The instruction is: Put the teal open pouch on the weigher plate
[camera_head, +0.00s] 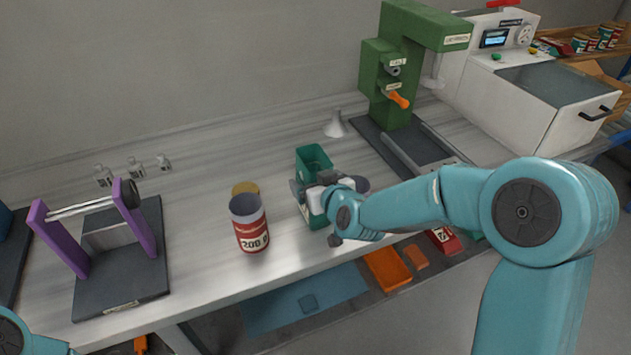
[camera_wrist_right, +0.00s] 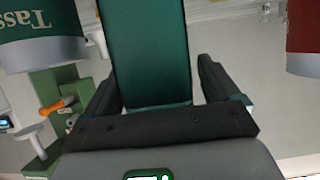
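The teal open pouch (camera_head: 313,158) stands upright on the pale worktop near the middle of the head view, its open mouth upward. My right gripper (camera_head: 312,192) is at the pouch, with its fingers either side and its wrist covering part of it. In the right wrist view the pouch (camera_wrist_right: 150,50) lies between the two dark fingers (camera_wrist_right: 158,85). A narrow gap shows at the right finger; contact at the left finger cannot be told. I cannot identify the weigher plate for sure. My left gripper is out of view.
A red-and-white can (camera_head: 249,225) stands left of the pouch, with a yellowish round thing (camera_head: 245,188) behind it. A purple-framed roller device (camera_head: 115,235) is at left. A green press (camera_head: 395,75) and a white machine (camera_head: 530,95) are at back right. A white funnel (camera_head: 335,125) stands behind.

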